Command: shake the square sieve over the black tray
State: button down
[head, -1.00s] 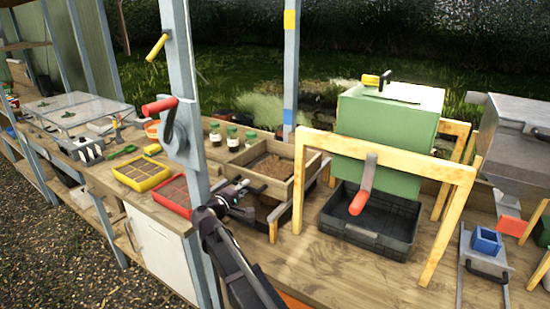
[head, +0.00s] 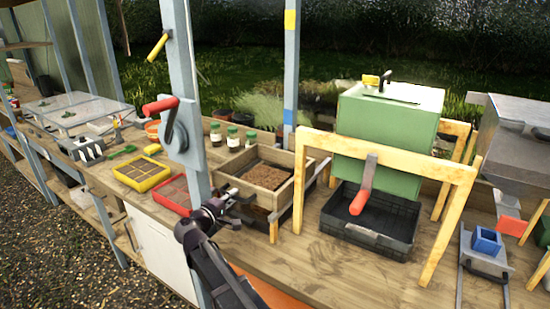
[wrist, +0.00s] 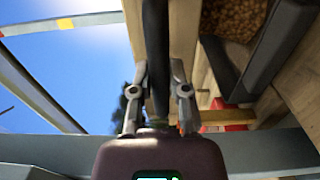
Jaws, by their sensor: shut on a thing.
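The square sieve (head: 296,186) is a wooden frame with brown crumbly material inside, on the bench in the middle of the head view. My gripper (head: 236,196) is at its near left side. In the wrist view my gripper (wrist: 158,92) is shut on the sieve's dark handle (wrist: 156,40), with the pale wooden frame (wrist: 182,35) beyond. A dark-walled tray (wrist: 278,45) holding brown grains shows beside the frame in the wrist view; it looks like the black tray under the sieve. In the head view it is mostly hidden by the sieve and supports.
Yellow (head: 142,173) and red trays lie left; jars (head: 233,137) stand behind.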

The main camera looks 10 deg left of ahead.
aim_at(241, 190)
jog(key=shift+x, duration=3.55)
grip_release()
jog(key=shift+s, duration=0.1)
jog(key=v, duration=0.9)
jog(key=shift+s+a, duration=0.2)
jog(key=shift+s, duration=0.15)
